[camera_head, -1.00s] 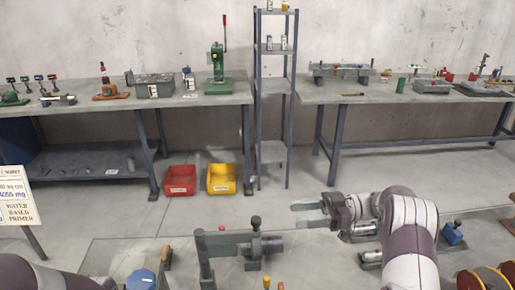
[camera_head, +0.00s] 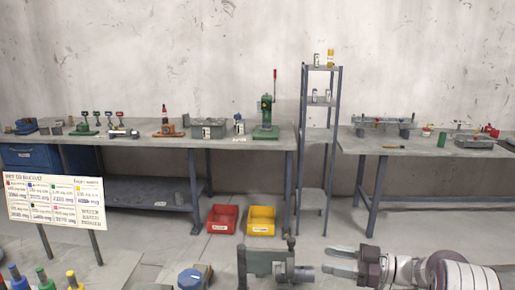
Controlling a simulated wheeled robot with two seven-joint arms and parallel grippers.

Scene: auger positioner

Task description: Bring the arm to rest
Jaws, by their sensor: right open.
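My right gripper (camera_head: 343,262) is at the bottom right of the head view, its jaws pointing left and open with nothing between them. My right arm comes in from the lower right corner. The grey auger positioner (camera_head: 262,264), a block with a cylinder on its right side, stands just left of the fingertips. A gap shows between the fingertips and the cylinder. The lower parts of the positioner are cut off by the frame. My left gripper is not in view.
A blue-topped item (camera_head: 192,278) and several coloured-top bottles (camera_head: 42,278) stand along the bottom left. A sign board (camera_head: 56,204) stands at left. Red (camera_head: 222,219) and yellow (camera_head: 261,221) bins sit on the floor before the back bench (camera_head: 225,144). A tall shelf (camera_head: 318,140) stands between two benches.

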